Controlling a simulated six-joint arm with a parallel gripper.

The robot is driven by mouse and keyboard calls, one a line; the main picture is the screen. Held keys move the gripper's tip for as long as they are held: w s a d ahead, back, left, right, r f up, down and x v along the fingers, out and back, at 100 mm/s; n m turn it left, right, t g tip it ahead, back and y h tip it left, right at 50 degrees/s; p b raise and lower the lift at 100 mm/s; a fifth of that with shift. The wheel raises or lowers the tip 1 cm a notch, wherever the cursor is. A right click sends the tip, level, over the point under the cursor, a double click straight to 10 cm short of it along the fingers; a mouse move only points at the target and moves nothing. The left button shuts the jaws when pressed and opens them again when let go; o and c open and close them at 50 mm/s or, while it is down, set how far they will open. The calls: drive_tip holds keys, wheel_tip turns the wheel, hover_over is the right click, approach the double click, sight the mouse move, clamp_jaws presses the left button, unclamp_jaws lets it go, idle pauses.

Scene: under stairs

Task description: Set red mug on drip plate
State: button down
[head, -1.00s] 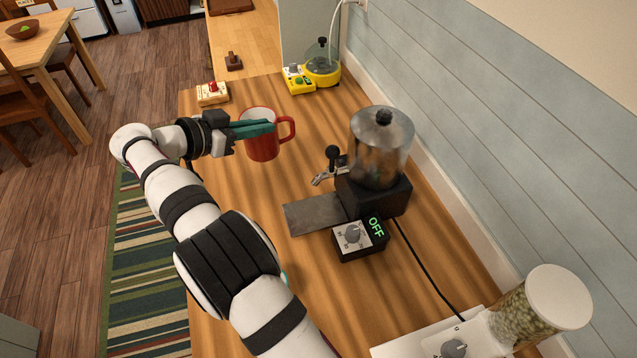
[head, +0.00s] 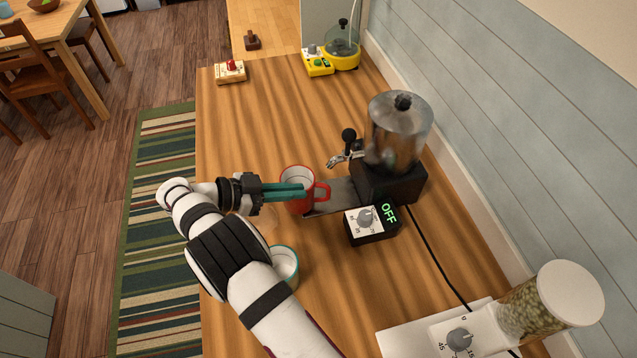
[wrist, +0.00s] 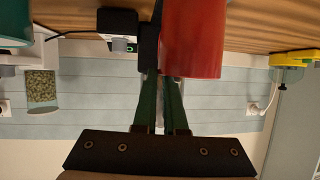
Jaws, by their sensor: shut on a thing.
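My gripper (head: 290,192) is shut on the red mug (head: 297,205), with its teal fingers at the mug's near side. The mug is upright, its handle pointing right. It is at the left end of the grey drip plate (head: 338,192), overlapping that end in the head view; I cannot tell whether they touch. The plate extends left from the dispenser (head: 398,135), below its spout (head: 337,160). In the wrist view, which is upside down, the red mug (wrist: 193,40) shows large beside the closely spaced fingers (wrist: 158,85).
A control box (head: 371,224) reading OFF stands in front of the dispenser. A bean-filled grinder (head: 535,305) is at lower right.

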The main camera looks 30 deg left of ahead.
drive_tip(key=w+d, duration=0.3)
drive_tip(key=w, duration=0.1)
drive_tip(key=shift+w+d+f, duration=0.25)
drive_tip(key=shift+w+d, duration=0.05)
drive_tip(key=shift+w, duration=0.1)
drive_tip(key=c, duration=1)
unclamp_jaws()
drive_tip(key=shift+f, duration=0.15)
